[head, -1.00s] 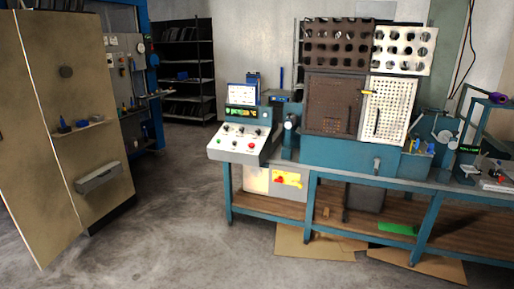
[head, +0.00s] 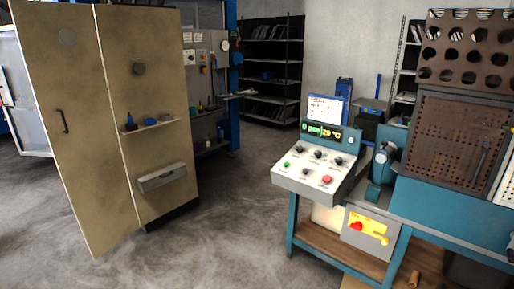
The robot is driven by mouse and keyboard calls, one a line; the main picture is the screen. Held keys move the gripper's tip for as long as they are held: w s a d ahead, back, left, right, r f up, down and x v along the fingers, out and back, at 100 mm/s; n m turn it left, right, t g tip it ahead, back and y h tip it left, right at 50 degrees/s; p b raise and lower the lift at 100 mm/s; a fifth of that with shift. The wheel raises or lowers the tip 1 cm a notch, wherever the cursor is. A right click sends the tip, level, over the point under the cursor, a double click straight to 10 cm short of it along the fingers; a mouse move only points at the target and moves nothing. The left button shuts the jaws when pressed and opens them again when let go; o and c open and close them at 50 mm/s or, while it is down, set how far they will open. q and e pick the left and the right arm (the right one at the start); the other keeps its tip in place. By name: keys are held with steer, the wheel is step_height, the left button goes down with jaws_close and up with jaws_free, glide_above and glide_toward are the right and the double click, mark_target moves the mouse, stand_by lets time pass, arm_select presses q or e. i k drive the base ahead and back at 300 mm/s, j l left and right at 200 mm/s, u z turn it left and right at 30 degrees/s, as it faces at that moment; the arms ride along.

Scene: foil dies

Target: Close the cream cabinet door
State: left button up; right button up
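The cream cabinet (head: 162,85) stands at the left of the head view. Its door (head: 75,130) is open and swung out toward me, with its free lower corner near the floor at the front. The cabinet side carries a small shelf (head: 152,128) with blue and dark items, and a grey box (head: 161,177) lower down. The cabinet's inside is hidden. Neither of my grippers shows in the view.
A teal workbench with a control console (head: 318,170) stands at the right. A dark shelving rack (head: 273,75) is at the back. A white-framed panel (head: 20,90) is at the far left. Bare concrete floor (head: 225,235) lies open between cabinet and workbench.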

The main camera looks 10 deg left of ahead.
mark_target(59, 43)
steer(key=i+j+u, duration=0.1)
steer(key=i+u, duration=0.15)
steer(key=u, duration=0.2)
steer(key=i+u, duration=0.2)
steer(key=u, duration=0.25)
steer(key=i+u, duration=0.25)
steer(key=u, duration=0.2)
steer(key=i+j+u, duration=0.15)
steer(key=i+j, duration=0.2)
steer(key=i, duration=0.15)
steer(key=i+j+u, duration=0.15)
steer(key=i+j, duration=0.15)
steer(key=i, duration=0.15)
